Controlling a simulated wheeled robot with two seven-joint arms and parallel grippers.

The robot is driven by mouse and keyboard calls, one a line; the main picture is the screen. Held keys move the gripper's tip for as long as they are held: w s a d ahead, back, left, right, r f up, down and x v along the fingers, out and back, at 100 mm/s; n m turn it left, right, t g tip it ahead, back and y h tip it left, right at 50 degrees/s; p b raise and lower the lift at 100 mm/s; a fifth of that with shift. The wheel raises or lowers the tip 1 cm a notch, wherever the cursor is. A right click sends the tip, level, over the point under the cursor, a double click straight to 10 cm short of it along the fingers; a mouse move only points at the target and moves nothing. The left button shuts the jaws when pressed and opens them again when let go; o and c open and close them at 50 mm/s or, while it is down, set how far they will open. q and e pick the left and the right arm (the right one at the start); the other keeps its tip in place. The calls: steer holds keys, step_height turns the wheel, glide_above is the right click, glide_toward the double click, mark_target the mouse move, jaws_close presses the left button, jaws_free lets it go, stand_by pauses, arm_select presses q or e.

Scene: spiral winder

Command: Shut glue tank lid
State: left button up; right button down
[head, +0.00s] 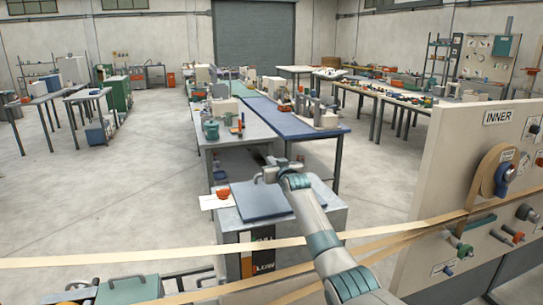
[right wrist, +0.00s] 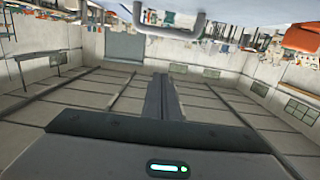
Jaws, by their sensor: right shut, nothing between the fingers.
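The glue tank (head: 318,235) is a grey box low in the middle of the head view, with a gauge (head: 264,257) marked LOW on its front. Its dark blue-grey lid (head: 258,203) lies about flat over the tank top; I cannot tell whether it is fully seated. My right gripper (head: 262,175) is shut and empty, near the far right corner of the lid. I cannot tell whether it touches the lid. Its closed fingers (right wrist: 165,98) show in the right wrist view, where the lid is not clearly seen. My left gripper is out of view.
Paper strips (head: 150,259) cross in front of the tank. A panel marked INNER (head: 455,150) with knobs and a reel stands at right. A red knob (head: 223,194) sits left of the lid. A blue-topped table (head: 290,123) stands behind. Open floor (head: 100,200) lies left.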

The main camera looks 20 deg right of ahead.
mark_target(276, 189)
steer(key=shift+g, duration=0.7)
steer(key=f, duration=0.1)
steer(key=w+f, duration=0.1)
steer(key=f+b, duration=0.1)
steer(key=shift+w+f, duration=0.35)
steer(key=shift+w, duration=0.05)
steer(key=shift+w+f, duration=0.2)
steer(key=shift+w+f+b, duration=0.15)
steer(key=shift+f+b, duration=0.15)
steer(key=shift+f, duration=0.05)
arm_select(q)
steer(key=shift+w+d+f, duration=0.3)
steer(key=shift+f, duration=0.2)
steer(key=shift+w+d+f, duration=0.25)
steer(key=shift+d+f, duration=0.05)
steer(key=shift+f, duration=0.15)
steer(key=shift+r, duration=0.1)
arm_select(e)
steer(key=shift+r, duration=0.1)
